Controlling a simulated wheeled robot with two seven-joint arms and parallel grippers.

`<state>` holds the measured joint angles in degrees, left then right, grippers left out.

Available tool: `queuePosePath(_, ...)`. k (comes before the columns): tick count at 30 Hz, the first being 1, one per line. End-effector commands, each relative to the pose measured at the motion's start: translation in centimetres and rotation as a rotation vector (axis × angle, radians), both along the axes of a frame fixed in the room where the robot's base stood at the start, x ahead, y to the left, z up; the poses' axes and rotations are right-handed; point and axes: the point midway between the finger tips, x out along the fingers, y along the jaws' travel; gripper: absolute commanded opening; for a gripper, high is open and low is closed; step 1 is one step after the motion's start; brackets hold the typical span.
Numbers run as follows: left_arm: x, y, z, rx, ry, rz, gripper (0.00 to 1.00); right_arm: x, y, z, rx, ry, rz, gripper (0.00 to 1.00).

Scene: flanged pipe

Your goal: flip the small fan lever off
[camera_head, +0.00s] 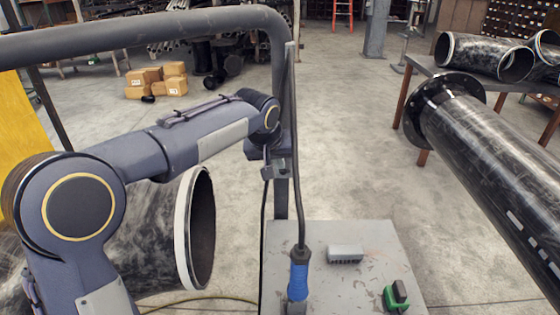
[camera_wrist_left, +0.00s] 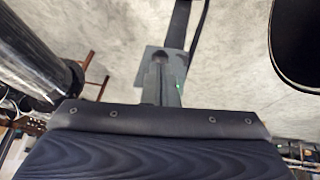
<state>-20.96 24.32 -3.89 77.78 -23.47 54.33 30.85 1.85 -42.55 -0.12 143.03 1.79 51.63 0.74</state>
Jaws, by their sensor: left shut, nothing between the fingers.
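A small green switch with a dark lever (camera_head: 397,295) sits at the front right of a grey cabinet top (camera_head: 375,240). It is the only lever-like part I can make out, and its on or off position is unclear. My left gripper (camera_head: 275,173) is shut and empty. In the head view it appears beyond the back edge of the cabinet, beside an upright post, apart from the switch. In the left wrist view the closed fingers (camera_wrist_left: 165,85) overlap the grey cabinet top (camera_wrist_left: 146,68), with a small green spot beside them. My right gripper is not in view.
A small grey box (camera_head: 345,254) lies on the top. A thick dark rail (camera_head: 140,32) arches over my left arm. A large flanged pipe (camera_head: 490,160) runs along the right.

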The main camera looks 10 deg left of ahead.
Motion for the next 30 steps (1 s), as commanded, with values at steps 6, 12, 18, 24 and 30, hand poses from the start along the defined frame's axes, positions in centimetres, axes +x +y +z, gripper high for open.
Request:
queuePosePath(6,0.9,-0.2,-1.6,0.001,0.001,0.0,0.0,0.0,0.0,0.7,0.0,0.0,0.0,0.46)
queuePosePath(12,1.1,-0.2,-1.8,0.0,-0.001,0.0,0.0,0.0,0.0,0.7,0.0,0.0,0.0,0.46)
queuePosePath(18,1.1,-0.2,-1.8,0.0,-0.002,0.0,0.0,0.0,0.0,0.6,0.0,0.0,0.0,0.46)
queuePosePath(24,0.9,-0.2,-2.4,0.005,-0.026,-0.001,0.0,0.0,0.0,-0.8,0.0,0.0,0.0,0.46)
queuePosePath(30,0.7,-0.3,-2.4,0.011,-0.057,0.0,0.0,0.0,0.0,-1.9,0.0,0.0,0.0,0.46)
